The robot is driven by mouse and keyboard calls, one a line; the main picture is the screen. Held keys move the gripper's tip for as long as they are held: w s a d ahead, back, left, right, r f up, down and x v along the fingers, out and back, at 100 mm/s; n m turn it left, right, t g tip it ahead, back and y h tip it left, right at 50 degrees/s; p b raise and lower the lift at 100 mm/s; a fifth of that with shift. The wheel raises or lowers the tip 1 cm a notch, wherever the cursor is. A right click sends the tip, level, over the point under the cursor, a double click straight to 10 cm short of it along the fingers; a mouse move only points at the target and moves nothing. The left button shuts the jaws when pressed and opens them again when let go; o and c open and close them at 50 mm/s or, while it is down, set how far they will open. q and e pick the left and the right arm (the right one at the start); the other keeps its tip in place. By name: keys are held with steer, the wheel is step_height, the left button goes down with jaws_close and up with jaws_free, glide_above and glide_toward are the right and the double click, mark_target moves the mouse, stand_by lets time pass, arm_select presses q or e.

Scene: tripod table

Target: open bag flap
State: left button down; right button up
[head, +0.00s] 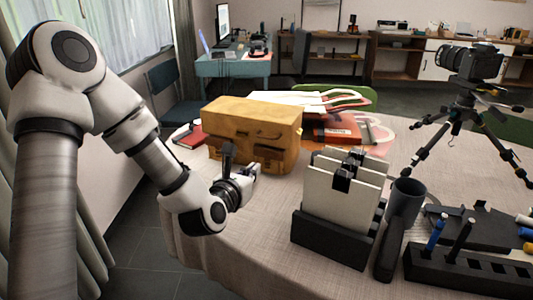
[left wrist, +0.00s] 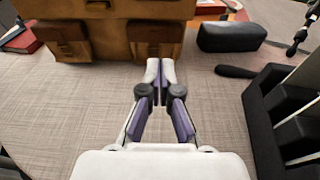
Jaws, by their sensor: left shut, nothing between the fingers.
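A tan leather bag (head: 255,122) stands upright on the table, with its front partly hidden behind my left gripper. In the left wrist view its lower front (left wrist: 105,38) shows, with front pockets and straps along the top edge of the picture. My left gripper (head: 254,170) is in front of the bag's lower front, just above the table. In the left wrist view its fingertips (left wrist: 160,72) are together, empty, and point toward the bag, close to its right pocket. Whether they touch the bag I cannot tell. The flap's upper part is out of the wrist view. My right gripper does not show.
A black holder with upright white folders (head: 342,190) stands right of my left gripper. A red book (head: 190,137) lies left of the bag. The table's front left is clear.

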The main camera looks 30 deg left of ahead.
arm_select(q)
steer(key=x, duration=0.8)
steer(key=shift+f, duration=0.1)
steer(key=shift+w+a+r, duration=0.1)
steer(key=shift+w+r, duration=0.35)
steer(key=shift+w, duration=0.15)
steer(key=r, duration=0.3)
steer(key=shift+s, duration=0.4)
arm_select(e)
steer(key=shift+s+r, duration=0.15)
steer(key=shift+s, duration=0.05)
arm_select(q)
steer(key=shift+r, duration=0.1)
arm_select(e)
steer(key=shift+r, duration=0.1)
